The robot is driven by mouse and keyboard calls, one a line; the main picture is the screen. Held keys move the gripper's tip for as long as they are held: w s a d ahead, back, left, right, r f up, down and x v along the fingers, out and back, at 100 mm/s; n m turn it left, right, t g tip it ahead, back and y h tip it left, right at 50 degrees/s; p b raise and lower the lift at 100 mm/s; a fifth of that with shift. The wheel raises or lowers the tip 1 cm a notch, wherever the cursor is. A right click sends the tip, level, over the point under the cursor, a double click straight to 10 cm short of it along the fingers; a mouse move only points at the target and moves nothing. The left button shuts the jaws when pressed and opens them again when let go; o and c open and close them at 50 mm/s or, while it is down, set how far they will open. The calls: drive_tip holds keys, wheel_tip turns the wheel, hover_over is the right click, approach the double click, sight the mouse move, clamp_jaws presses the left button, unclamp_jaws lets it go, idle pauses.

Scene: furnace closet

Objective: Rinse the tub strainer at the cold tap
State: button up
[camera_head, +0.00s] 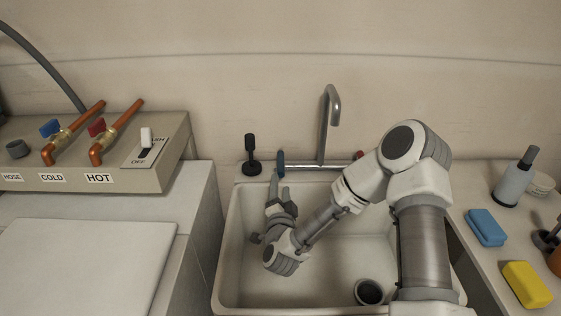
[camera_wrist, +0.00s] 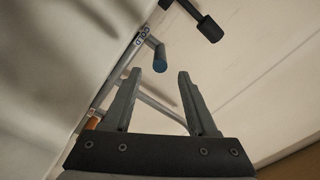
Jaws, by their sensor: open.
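The cold tap's blue handle (camera_head: 281,162) sticks out at the left end of the faucet bar behind the sink. My gripper (camera_head: 279,190) is open and empty just in front of it. In the wrist view, the blue handle end (camera_wrist: 160,63) shows beyond the gap between my gripper's fingertips (camera_wrist: 160,76), apart from both. The spout (camera_head: 331,108) rises at the middle of the bar, and no water shows from it. A dark-mouthed round cup (camera_head: 370,291), perhaps the tub strainer, lies on the sink floor at the front right.
My arm crosses above the sink (camera_head: 232,262). A black-knobbed upright piece (camera_head: 251,155) stands on the rim left of the blue handle; it also shows in the wrist view (camera_wrist: 209,28). Blue sponge (camera_head: 486,227), yellow sponge (camera_head: 527,284) and bottle (camera_head: 513,182) crowd the right counter.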

sight(281, 160)
drive_tip(key=w, duration=1.2)
drive_tip(key=shift+w, duration=0.4)
clamp_jaws()
idle(0.8)
